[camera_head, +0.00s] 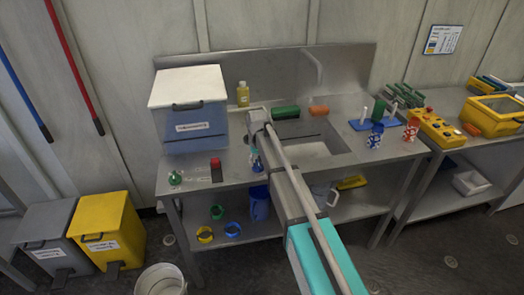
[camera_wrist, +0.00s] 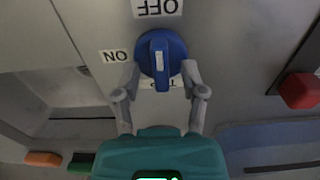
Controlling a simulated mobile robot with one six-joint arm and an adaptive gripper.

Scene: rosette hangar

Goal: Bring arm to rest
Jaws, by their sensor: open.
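My arm reaches over the steel sink bench (camera_head: 235,180) in the head view. My gripper (camera_wrist: 160,76) is open in the wrist view. Its two fingertips stand on either side of the lower part of a blue knob (camera_wrist: 163,52). I see gaps beside the knob's handle, and I cannot tell if a finger touches it. Labels reading "ON" (camera_wrist: 114,56) and "OFF" (camera_wrist: 157,7) sit around the knob, and another label is partly hidden behind the handle. In the head view the gripper's fingers are small and partly hidden by my arm.
A lidded blue-and-white bin (camera_head: 195,130) stands left of my arm. A red-topped block (camera_head: 216,168) and a green flask (camera_head: 175,178) lie near the front edge. A yellow bottle (camera_head: 243,94) stands behind. The sink (camera_head: 305,150) is right of my wrist. Blue and red patterned cups stand farther right.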

